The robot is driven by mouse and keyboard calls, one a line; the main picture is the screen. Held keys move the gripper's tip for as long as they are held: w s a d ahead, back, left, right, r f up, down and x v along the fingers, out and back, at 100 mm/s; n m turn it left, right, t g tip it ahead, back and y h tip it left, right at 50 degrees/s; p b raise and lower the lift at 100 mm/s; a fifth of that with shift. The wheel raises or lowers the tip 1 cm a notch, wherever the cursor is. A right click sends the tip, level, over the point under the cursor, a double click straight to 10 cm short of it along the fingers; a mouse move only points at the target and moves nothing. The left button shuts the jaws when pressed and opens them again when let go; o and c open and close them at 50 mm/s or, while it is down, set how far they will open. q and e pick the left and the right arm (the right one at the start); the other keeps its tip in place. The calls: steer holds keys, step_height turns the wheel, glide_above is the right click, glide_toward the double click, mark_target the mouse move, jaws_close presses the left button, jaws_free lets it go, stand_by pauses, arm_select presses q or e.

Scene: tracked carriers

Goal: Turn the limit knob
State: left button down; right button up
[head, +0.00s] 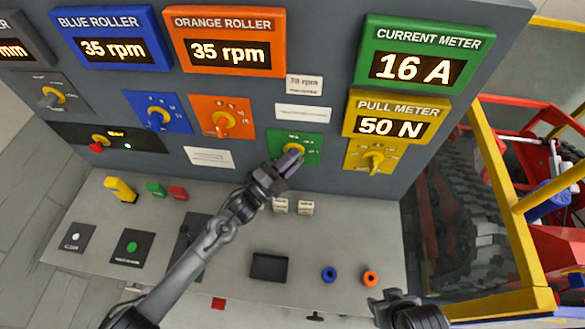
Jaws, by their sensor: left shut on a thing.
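A green dial plate (309,150) with a yellow-centred knob (293,149) is on the upright grey panel, below a blank white label. Its markings are too small to read, so I cannot tell from lettering that it is the limit knob. My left gripper (290,157) reaches up from the lower left and is shut on this knob, hiding part of it. My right gripper (385,299) is low at the bottom right, apart from the panel. Its jaw opening is not clear.
Other knobs sit on blue (160,113), orange (222,117) and yellow (372,157) plates. The current meter (424,67) reads 16 A; the pull meter (391,126) reads 50 N. A black tray (269,267), blue ring (329,274) and orange ring (370,278) lie on the desk.

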arm_select(q)
steer(key=n+t+b, duration=0.1)
steer(key=n+b, duration=0.1)
steer(key=shift+f+n+t+b, duration=0.3)
steer(key=shift+t+b, duration=0.1)
steer(key=shift+r+n+t+b, duration=0.2)
steer(key=shift+n+t+b, duration=0.7)
steer(key=shift+n, duration=0.2)
arm_select(e)
steer(key=shift+d+f, duration=0.15)
steer(key=shift+f, duration=2.75)
arm_select(q)
steer(key=shift+r, duration=0.1)
steer(key=c, duration=1.2)
jaws_free()
steer(key=shift+o, duration=0.2)
steer(key=b+v, duration=0.1)
steer(key=v, duration=1)
arm_select(e)
steer(key=shift+f, duration=0.5)
arm_select(q)
steer(key=shift+r, duration=0.1)
